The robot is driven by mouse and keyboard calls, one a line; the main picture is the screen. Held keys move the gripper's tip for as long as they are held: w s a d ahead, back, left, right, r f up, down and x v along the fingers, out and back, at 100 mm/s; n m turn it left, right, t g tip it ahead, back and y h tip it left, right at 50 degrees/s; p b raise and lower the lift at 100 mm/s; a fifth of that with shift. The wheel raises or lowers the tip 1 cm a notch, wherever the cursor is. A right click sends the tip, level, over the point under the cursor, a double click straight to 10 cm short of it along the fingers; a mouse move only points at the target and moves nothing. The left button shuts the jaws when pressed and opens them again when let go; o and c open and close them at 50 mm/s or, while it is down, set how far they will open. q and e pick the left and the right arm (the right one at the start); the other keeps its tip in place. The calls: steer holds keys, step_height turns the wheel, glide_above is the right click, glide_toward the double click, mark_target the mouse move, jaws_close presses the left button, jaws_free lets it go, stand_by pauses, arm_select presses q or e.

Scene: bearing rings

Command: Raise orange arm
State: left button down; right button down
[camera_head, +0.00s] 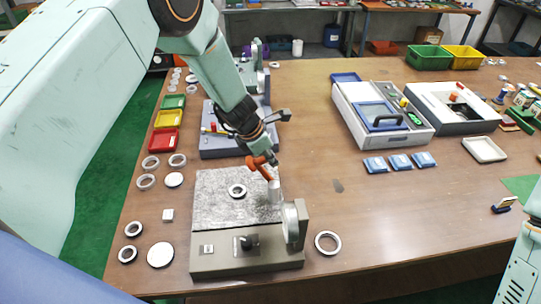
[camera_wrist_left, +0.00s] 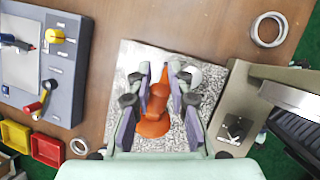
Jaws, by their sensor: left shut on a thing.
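The orange arm (camera_head: 262,163) is a short orange lever above the speckled metal plate of a grey fixture (camera_head: 222,262). It is tilted in the head view. My left gripper (camera_head: 259,155) comes down from above and is shut on it. In the left wrist view the orange arm (camera_wrist_left: 153,112) lies between the fingers of my left gripper (camera_wrist_left: 156,90). A metal ring (camera_head: 237,191) lies flat on the plate. My right gripper is out of view.
Several rings and discs lie to the left. A blue-grey fixture (camera_head: 212,146) stands behind.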

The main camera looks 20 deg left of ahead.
arm_select(q)
steer(key=shift+s+d+f, duration=0.1)
steer(key=shift+s+f, duration=0.2)
steer(key=shift+s, duration=0.05)
steer(key=c, duration=1.6)
jaws_free()
steer(key=o, duration=0.4)
steer(key=shift+w+r, duration=0.1)
steer(key=shift+w, duration=0.05)
steer(key=shift+r, duration=0.15)
steer(key=shift+a+r, duration=0.2)
steer(key=shift+r, duration=0.1)
steer(key=v, duration=1.1)
